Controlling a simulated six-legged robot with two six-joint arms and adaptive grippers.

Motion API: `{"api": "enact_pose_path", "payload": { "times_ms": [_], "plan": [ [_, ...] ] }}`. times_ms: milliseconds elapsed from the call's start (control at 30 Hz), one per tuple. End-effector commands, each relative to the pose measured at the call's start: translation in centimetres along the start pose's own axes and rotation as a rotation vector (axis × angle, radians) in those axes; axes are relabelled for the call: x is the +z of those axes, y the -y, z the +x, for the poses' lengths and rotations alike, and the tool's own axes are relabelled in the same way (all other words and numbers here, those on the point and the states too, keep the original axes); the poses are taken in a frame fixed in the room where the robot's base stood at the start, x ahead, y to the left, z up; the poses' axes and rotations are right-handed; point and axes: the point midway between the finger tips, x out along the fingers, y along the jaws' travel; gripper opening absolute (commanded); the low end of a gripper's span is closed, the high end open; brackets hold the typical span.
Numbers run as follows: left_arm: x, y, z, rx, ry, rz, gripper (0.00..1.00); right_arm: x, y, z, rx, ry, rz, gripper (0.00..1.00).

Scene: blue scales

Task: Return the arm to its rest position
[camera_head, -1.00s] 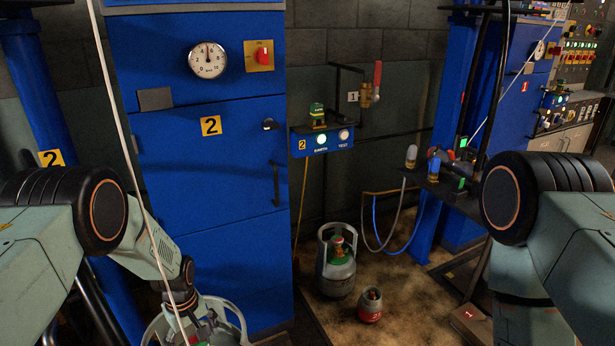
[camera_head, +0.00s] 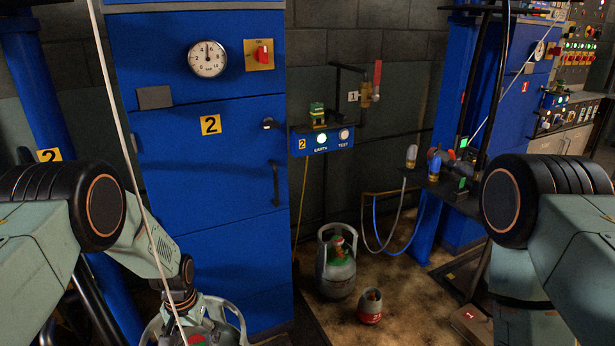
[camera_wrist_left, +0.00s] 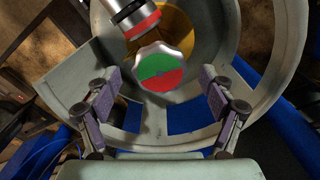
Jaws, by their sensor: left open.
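My left arm (camera_head: 148,248) reaches down at the lower left in the head view, its gripper largely out of sight at the bottom edge. A round green-and-red valve knob (camera_wrist_left: 160,68) shows between the fingers, touching neither as far as I can see. It sits inside the pale collar (camera_wrist_left: 265,65) of a gas cylinder, whose collar also shows in the head view (camera_head: 238,318). My right arm (camera_head: 560,240) is at the right; its gripper is out of view.
A blue cabinet (camera_head: 210,160) stands behind the cylinder. A grey gas cylinder (camera_head: 337,275) and a small red-and-grey canister (camera_head: 370,308) stand on the floor to the right. A dark shelf (camera_head: 455,198) with small items is at the right. Floor between them is partly clear.

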Motion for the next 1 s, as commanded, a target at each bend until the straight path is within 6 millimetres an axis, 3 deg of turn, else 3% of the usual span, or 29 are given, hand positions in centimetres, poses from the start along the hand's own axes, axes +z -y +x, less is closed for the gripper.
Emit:
{"api": "enact_pose_path", "payload": {
  "times_ms": [267, 700, 1000],
  "plan": [
    [0.0, 0.0, 0.0, 0.000, 0.000, 0.124, 0.82, 0.0, 0.0, 0.2, 0.000, 0.000, 0.000, 0.40],
    [0.0, -0.1, -0.1, 0.000, -0.001, 0.138, 0.82, 0.0, 0.0, 0.1, 0.000, 0.001, 0.000, 0.40],
    [-0.7, -0.6, -1.6, -0.006, -0.022, 0.164, 0.82, 0.1, -0.1, -0.2, 0.003, 0.012, 0.003, 0.40]
  ]
}}
